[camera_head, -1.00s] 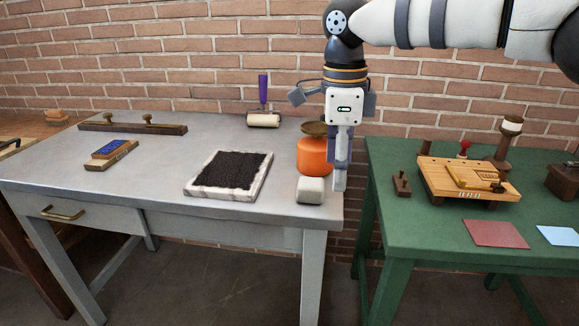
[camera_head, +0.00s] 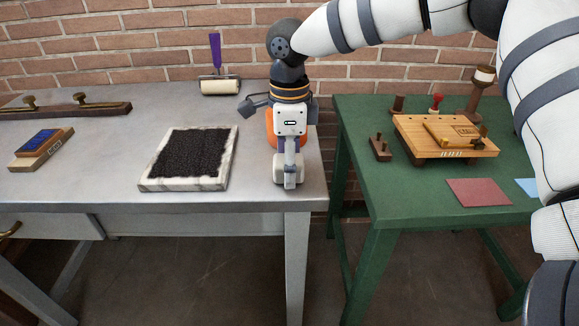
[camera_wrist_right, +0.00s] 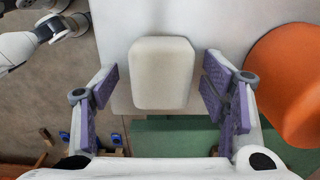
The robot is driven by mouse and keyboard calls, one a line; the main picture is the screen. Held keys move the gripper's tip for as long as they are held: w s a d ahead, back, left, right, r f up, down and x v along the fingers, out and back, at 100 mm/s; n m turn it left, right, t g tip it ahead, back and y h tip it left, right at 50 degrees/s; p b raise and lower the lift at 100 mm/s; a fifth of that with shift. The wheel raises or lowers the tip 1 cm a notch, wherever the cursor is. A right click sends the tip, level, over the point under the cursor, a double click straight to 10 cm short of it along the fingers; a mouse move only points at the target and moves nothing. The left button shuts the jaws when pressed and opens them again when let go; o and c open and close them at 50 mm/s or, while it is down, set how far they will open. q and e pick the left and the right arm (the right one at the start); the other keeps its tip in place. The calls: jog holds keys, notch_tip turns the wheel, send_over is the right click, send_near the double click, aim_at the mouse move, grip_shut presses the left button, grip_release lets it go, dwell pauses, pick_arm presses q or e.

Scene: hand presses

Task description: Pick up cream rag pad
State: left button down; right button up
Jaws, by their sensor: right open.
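The cream rag pad (camera_wrist_right: 161,73) is a rounded pale block lying on the grey table (camera_wrist_right: 117,23) near its edge. In the right wrist view it sits centred between the two purple-padded fingers of my right gripper (camera_wrist_right: 164,97), with a gap on each side. My right gripper is open and also shows in the head view (camera_head: 289,181), pointing down over the right end of the grey table. My left gripper is not in the head view.
An orange jar (camera_wrist_right: 291,85) stands close beside the right finger. A black ink slab (camera_head: 188,157) lies left of the gripper, and a purple-handled roller (camera_head: 220,82) is behind. The green table (camera_head: 400,190) with a wooden press (camera_head: 445,137) stands to the right.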

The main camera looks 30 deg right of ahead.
jog(key=shift+w+f, duration=0.1)
jog(key=shift+f, duration=0.2)
jog(key=c, duration=1.2)
jog(key=shift+r, duration=0.1)
jog(key=shift+c, duration=0.2)
